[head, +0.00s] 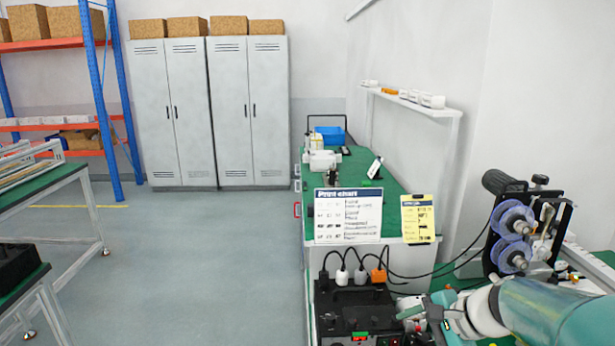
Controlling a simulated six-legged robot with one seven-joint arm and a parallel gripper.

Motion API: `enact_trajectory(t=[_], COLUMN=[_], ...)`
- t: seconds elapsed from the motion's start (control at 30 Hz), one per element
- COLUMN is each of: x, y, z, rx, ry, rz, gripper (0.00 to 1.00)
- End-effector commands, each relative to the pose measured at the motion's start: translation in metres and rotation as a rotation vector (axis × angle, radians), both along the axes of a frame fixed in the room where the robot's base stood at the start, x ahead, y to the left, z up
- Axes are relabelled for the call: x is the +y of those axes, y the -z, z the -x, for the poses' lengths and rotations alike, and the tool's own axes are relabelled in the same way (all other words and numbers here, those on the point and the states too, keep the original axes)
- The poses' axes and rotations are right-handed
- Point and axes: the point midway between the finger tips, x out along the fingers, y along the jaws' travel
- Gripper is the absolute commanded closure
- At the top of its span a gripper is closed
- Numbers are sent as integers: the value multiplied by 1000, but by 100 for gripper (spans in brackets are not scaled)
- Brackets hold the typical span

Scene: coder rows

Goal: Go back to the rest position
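My arm comes in from the lower right corner, with a teal link and a white joint. My gripper (424,314) is at the bottom, right of centre, by the right side of a black power box (345,300). The gripper is small and partly cut off by the lower edge, so I cannot tell how far apart its fingers are. I see no object clearly held in it. Whether it touches the box is not clear.
A coder machine with purple reels (512,235) stands close on the right. A white chart sign (347,216) and a yellow sign (418,218) stand before a green-topped bench (398,188). Green-topped tables (62,178) are at left. The grey floor (205,270) between is clear.

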Motion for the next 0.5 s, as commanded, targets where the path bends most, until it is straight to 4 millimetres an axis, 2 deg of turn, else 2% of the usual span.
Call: enact_trajectory(t=[0.03,0.2,0.37,0.5], x=[16,46,59,61], y=[-6,-17,-27,-37], z=[14,61,103,132], rx=[-18,-84,-171,-257], ry=[-82,-350,-589,-773], rz=[84,368,626,837], gripper=[40,40,40,40])
